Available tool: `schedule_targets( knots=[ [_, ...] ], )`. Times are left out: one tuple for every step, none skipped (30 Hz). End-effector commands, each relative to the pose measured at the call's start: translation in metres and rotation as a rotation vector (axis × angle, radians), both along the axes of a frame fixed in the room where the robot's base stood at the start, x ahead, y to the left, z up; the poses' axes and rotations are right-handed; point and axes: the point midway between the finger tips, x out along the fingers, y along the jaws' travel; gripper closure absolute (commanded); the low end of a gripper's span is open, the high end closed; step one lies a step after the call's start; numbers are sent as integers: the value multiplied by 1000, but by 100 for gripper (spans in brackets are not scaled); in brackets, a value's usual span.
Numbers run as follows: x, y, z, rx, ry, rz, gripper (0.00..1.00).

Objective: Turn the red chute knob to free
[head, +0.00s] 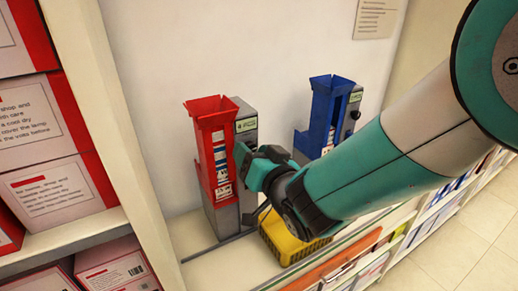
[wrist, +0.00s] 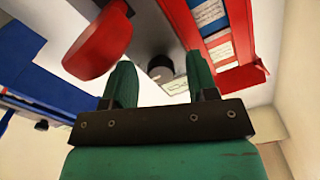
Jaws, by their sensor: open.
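The red chute (head: 214,150) stands left of centre in the head view, fixed beside a grey panel (head: 246,124) with a green label. In the wrist view the chute (wrist: 232,42) is at the upper right. A large red knob (wrist: 98,45) shows at the upper left there, close to my left-hand finger. A smaller black knob (wrist: 160,69) on the grey housing appears between the fingers. My gripper (wrist: 161,82) is open and empty, fingers apart. In the head view my gripper (head: 246,162) is at the panel's front and hides the knobs. Contact cannot be told.
A blue chute (head: 325,115) with its own panel stands to the right, behind my arm. A yellow basket (head: 284,240) sits on the shelf below my gripper. An upright shelf divider (head: 112,115) and red-and-white boxes (head: 58,190) are at the left.

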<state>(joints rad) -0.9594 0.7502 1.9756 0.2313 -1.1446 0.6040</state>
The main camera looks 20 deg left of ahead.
Motion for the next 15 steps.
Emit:
schedule_targets(
  knots=[
    [0,0,0,0,0,0,47],
    [0,0,0,0,0,0,49],
    [0,0,0,0,0,0,58],
    [0,0,0,0,0,0,65],
    [0,0,0,0,0,0,72],
    [0,0,0,0,0,0,82],
    [0,0,0,0,0,0,88],
    [0,0,0,0,0,0,95],
    [0,0,0,0,0,0,96],
    [0,0,0,0,0,0,96],
    [0,0,0,0,0,0,96],
    [0,0,0,-1,-2,0,96],
    [0,0,0,-2,-2,0,96],
    [0,0,0,-4,-5,0,96],
    [0,0,0,-7,-10,0,96]
  ],
)
